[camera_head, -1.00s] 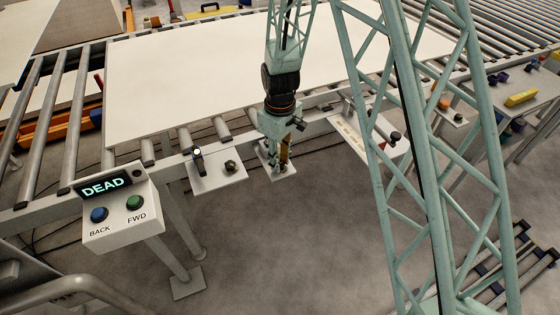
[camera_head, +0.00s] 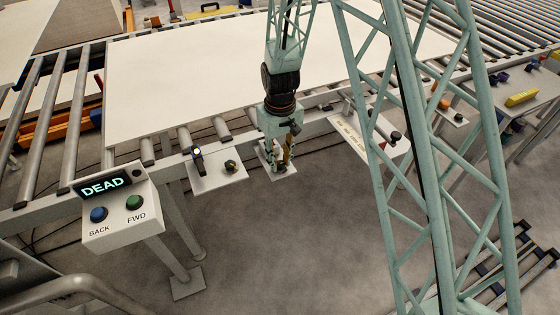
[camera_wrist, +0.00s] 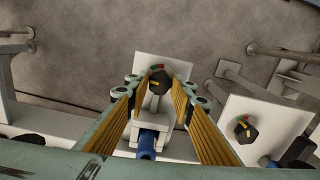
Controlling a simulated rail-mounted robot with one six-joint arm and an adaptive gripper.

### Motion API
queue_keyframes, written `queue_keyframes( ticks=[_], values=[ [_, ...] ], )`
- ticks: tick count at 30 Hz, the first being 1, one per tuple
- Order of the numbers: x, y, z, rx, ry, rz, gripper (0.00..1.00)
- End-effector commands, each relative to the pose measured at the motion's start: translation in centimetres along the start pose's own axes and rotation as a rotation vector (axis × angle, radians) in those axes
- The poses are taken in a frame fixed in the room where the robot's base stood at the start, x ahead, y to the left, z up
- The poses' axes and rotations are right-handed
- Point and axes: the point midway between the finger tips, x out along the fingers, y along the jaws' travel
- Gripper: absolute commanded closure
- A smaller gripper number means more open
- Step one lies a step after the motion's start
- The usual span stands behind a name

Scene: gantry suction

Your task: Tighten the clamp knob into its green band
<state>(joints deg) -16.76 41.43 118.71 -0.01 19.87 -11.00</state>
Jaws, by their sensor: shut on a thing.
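In the wrist view, a dark clamp knob (camera_wrist: 161,80) with a yellow pointer mark stands on a pale plate (camera_wrist: 180,66). The pointer lies toward the knob's lower left. A small red and green band (camera_wrist: 158,66) shows just above the knob; part of it may be hidden. My gripper (camera_wrist: 158,86) has its two yellow-padded fingers on either side of this knob, shut on it. In the head view, my gripper (camera_head: 280,168) reaches down to a small plate (camera_head: 290,175) at the conveyor's front edge and hides most of the knob.
A second dark knob (camera_head: 231,166) stands on the plate to the left; it also shows in the wrist view (camera_wrist: 242,130), with its own band. A control box (camera_head: 122,215) reading DEAD is farther left. A large white board (camera_head: 200,80) lies on the rollers. Open floor lies in front.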

Motion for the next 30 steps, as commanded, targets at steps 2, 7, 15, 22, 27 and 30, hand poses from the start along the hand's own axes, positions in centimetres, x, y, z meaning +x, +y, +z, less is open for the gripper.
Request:
queue_keyframes(
  ticks=[2, 7, 15, 22, 27, 30],
  values=[
    [0.01, -0.01, 0.02, 0.043, 0.000, 0.000, 0.88],
    [0.00, -0.02, 0.02, 0.115, 0.000, 0.000, 0.88],
    [0.00, -0.02, 0.02, 0.163, 0.000, 0.000, 0.88],
    [-0.01, -0.02, 0.02, 0.164, 0.000, 0.000, 0.88],
    [-0.01, -0.02, 0.02, 0.164, 0.000, 0.000, 0.72],
    [0.00, -0.02, 0.02, 0.164, 0.000, 0.000, 0.64]
  ],
)
